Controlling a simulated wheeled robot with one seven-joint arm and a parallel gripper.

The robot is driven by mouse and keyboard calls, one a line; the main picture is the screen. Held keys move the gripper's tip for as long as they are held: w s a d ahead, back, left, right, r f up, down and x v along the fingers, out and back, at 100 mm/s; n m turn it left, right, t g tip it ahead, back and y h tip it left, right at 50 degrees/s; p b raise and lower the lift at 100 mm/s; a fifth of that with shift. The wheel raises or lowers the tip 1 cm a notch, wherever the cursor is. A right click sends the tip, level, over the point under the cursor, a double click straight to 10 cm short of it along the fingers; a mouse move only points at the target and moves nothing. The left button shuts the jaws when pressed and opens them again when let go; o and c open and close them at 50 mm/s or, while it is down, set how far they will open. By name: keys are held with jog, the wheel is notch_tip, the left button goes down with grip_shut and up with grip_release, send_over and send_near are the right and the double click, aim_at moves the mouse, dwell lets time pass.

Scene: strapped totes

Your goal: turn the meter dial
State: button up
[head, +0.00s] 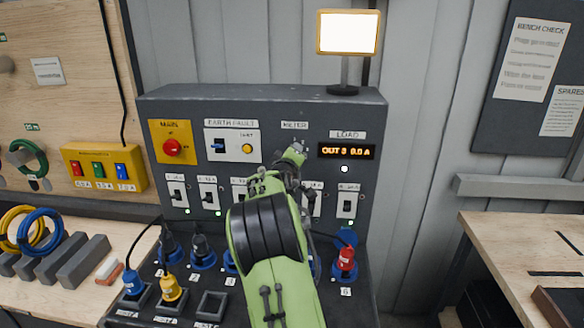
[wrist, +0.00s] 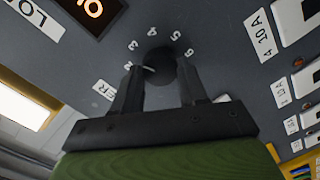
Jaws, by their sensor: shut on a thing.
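The meter dial (wrist: 161,62) is a dark round knob on the grey panel, ringed by small white numbers, several of them readable. A pale pointer line on it points toward the low numbers at the left in the wrist view; I cannot tell exactly which. My gripper (wrist: 161,74) has one finger on each side of the dial and is shut on it. In the head view my gripper (head: 292,157) is at the panel below the METER label (head: 294,125) and mostly hides the dial. The orange load display (head: 346,151) seems to read OUT 3, 0.0 A.
A red main knob (head: 172,148) and an earth fault plate (head: 232,145) are left of my gripper. A row of switches (head: 177,192) runs below. Blue sockets and plugs, including a red plug (head: 346,258), cover the lower shelf. A lit lamp (head: 347,33) stands on top.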

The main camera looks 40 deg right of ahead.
jog(key=m+t+b, duration=0.1)
jog(key=m+b, duration=0.4)
jog(key=m, duration=0.3)
jog(key=m+t+b, duration=0.1)
jog(key=m+b, duration=0.5)
jog(key=m, duration=0.2)
jog(key=m+t+b, duration=0.1)
jog(key=m+b, duration=0.4)
jog(key=m, duration=0.4)
jog(key=shift+s+d+f+y+b, duration=0.2)
jog(key=shift+f+y+b, duration=0.1)
jog(key=shift+f+b, duration=0.1)
dwell(0.3)
jog(key=o, duration=1.1)
jog(key=shift+c, duration=0.2)
jog(key=shift+r, duration=0.1)
jog(key=shift+s+a, duration=0.1)
